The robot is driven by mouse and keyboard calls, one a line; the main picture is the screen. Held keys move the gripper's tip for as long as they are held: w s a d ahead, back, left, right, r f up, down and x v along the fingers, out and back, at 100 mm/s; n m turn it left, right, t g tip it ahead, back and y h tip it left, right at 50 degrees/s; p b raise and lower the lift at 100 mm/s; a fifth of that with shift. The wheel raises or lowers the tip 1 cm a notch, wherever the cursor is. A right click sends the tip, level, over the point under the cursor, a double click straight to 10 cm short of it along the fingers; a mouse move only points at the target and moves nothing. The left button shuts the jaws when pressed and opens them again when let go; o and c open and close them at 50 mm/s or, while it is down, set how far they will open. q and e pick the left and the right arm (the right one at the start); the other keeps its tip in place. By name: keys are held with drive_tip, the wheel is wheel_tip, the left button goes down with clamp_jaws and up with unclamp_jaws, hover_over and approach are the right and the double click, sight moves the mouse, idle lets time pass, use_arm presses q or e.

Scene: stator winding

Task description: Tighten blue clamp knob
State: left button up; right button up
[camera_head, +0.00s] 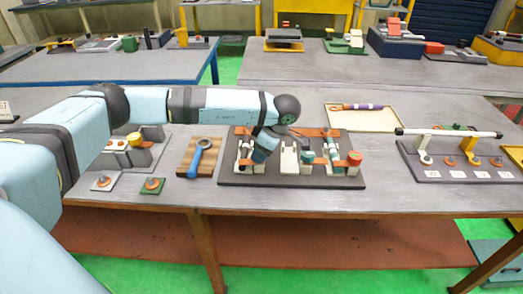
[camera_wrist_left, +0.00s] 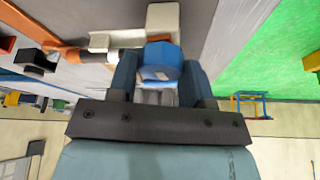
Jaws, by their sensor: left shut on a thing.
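The blue clamp knob (camera_wrist_left: 162,54) shows between the two fingers of my left gripper (camera_wrist_left: 160,75) in the left wrist view. The gripper is shut on it, with one finger against each side. In the head view my left gripper (camera_head: 262,152) points down over the left part of the dark fixture board (camera_head: 290,182) and hides most or all of the blue knob. A white block and an orange clamp bar lie beside the knob in the left wrist view. My right gripper is not in view.
A wrench with a blue handle (camera_head: 196,160) lies on a wooden board to the left. A cream tray (camera_head: 375,124) is behind; a rack with a white bar (camera_head: 448,133) stands right.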

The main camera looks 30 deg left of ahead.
use_arm(q)
drive_tip(key=shift+w+a+r, duration=0.1)
drive_tip(key=shift+r, duration=0.05)
drive_tip(key=o, duration=0.9)
drive_tip(key=shift+o, duration=0.2)
drive_tip(key=v, duration=1.3)
drive_tip(key=shift+d+r, duration=0.25)
drive_tip(key=shift+r, duration=0.05)
